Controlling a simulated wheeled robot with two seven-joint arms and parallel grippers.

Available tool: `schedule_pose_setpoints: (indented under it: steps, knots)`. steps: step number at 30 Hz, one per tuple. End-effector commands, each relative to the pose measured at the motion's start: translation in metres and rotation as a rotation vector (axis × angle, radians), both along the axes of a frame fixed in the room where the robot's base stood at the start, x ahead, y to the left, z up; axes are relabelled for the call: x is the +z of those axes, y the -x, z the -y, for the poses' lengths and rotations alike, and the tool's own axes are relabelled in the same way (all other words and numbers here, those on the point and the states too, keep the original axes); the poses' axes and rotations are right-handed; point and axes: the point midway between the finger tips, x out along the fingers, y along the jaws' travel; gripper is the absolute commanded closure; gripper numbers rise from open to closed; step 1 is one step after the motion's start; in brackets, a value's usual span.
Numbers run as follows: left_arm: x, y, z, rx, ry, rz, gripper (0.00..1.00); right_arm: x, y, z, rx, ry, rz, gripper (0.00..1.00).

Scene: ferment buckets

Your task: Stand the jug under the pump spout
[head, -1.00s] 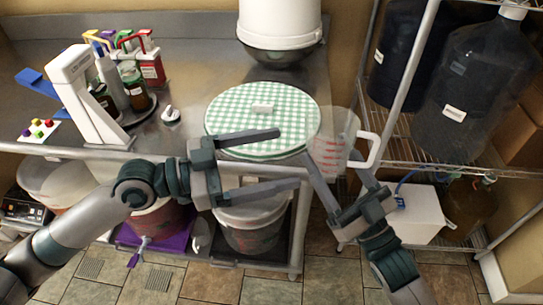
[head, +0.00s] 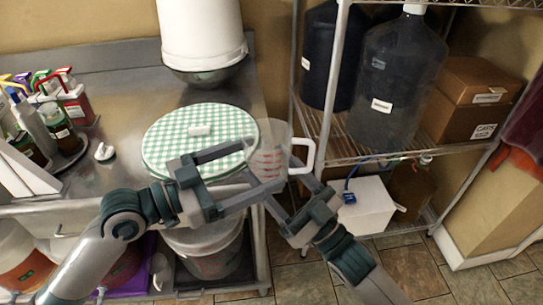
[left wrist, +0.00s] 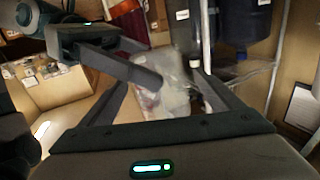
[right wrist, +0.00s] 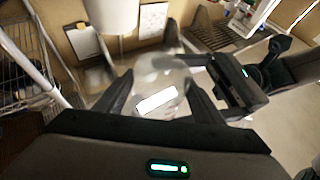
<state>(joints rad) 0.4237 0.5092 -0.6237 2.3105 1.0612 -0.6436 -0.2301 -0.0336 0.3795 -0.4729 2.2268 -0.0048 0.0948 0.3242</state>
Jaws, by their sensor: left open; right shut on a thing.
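The jug (head: 268,160) is clear, with red markings and a white handle. It is held upright in the head view, beside the green-checked lid. My right gripper (head: 290,185) is shut on it. The jug also shows between the fingers in the right wrist view (right wrist: 165,75), blurred, and in the left wrist view (left wrist: 172,85). My left gripper (head: 245,170) is open, its fingers pointing toward the jug; whether they touch it I cannot tell. I cannot make out a pump spout in any view.
The checked lid (head: 180,150) lies at the steel counter's (head: 115,110) right end, near a white bucket (head: 200,35). A wire shelf at right holds dark carboys (head: 395,85) and cardboard boxes (head: 475,80).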

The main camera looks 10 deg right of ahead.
Motion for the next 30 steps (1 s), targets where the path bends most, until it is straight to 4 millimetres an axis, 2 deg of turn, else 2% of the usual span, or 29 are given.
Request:
schedule_pose_setpoints:
  steps: [3, 10, 23, 29, 30]
  knots:
    - [0.001, -0.005, 0.015, -0.001, 0.002, 0.0, 0.14, 0.0, 0.0, 0.0, 0.0, -0.001, 0.001, 0.6]
    - [0.0, -0.013, 0.034, -0.001, 0.0, -0.001, 0.14, 0.0, 0.0, 0.0, 0.0, -0.001, 0.001, 0.6]
    - [0.0, -0.015, 0.04, 0.0, -0.001, -0.001, 0.14, 0.0, 0.0, 0.0, 0.0, -0.001, 0.001, 0.6]
    - [0.0, -0.015, 0.039, 0.0, -0.001, -0.001, 0.59, 0.0, 0.0, 0.0, 0.0, -0.001, 0.001, 0.6]
    - [0.0, -0.015, 0.039, 0.0, -0.001, -0.001, 0.59, 0.0, 0.0, 0.0, 0.0, -0.001, 0.001, 0.6]
